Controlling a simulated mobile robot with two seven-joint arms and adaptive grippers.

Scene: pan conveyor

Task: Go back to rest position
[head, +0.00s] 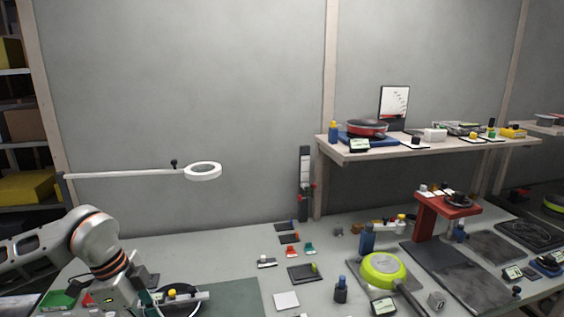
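My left arm (100,245) comes in from the left and bends down to the bottom edge of the head view. Its gripper's fingertips are cut off or hidden there, close to a dark round pan-like object (180,297) on the table; I cannot tell whether they touch. My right arm and gripper are not in view. A green pan (383,268) lies on the table at the centre right with its dark handle towards the lower right. A red pan (366,127) sits on the raised shelf.
A ring lamp (203,171) reaches in from the left above the table. A shelf (420,146) stands at the back right. A red stand (447,206), blue bottles (367,238) and small parts crowd the table's right. Clear tabletop (215,250) lies at the centre left.

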